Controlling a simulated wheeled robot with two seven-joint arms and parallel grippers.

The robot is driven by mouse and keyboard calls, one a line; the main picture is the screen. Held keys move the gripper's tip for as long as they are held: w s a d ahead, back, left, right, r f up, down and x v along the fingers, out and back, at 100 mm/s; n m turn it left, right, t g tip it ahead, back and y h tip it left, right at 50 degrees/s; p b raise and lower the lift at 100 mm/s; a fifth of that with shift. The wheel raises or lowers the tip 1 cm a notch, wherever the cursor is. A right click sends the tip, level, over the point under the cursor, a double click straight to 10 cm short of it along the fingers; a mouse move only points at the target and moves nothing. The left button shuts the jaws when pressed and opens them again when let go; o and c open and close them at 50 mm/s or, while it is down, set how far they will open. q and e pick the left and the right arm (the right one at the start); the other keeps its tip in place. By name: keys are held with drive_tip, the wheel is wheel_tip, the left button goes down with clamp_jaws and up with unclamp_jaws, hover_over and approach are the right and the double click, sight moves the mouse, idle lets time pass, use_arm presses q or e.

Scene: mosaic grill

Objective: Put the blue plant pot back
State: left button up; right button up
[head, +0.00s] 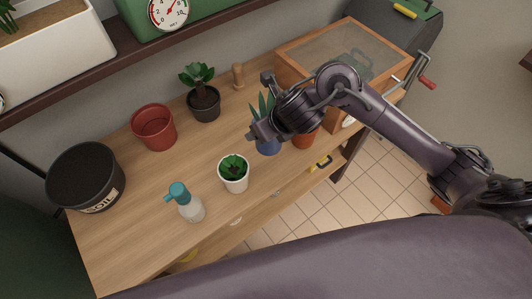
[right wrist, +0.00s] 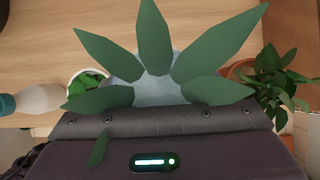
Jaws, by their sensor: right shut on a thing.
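The blue plant pot (head: 269,147), with long pointed green leaves, is at the front right part of the wooden table. My right gripper (head: 258,133) is shut on it from above and hides much of its upper part. In the right wrist view, the plant's broad leaves (right wrist: 155,40) fan out over the pale blue pot (right wrist: 150,72), and the fingertips are hidden. I cannot tell whether the pot touches the tabletop. My left gripper is not in view.
A white pot (head: 233,175), a spray bottle (head: 187,204), a red pot (head: 154,128), a dark pot (head: 204,104) and a black bin (head: 86,178) stand on the table (head: 140,222). An orange pot (head: 305,138) is close at right, before a wooden box (head: 335,60).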

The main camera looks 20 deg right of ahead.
sight(278, 145)
wheel_tip(278, 145, down, 10)
drive_tip(key=b, duration=0.3)
drive_tip(key=shift+r, duration=0.25)
drive_tip(key=shift+f, duration=0.1)
drive_tip(key=o, duration=1.3)
drive_tip(key=shift+s+r, duration=0.15)
drive_tip(key=shift+r, duration=0.25)
drive_tip(key=p+v, duration=0.3)
drive_tip(key=v, duration=0.8)
drive_tip(key=shift+s+d+r, duration=0.1)
drive_tip(key=shift+s+r, duration=0.05)
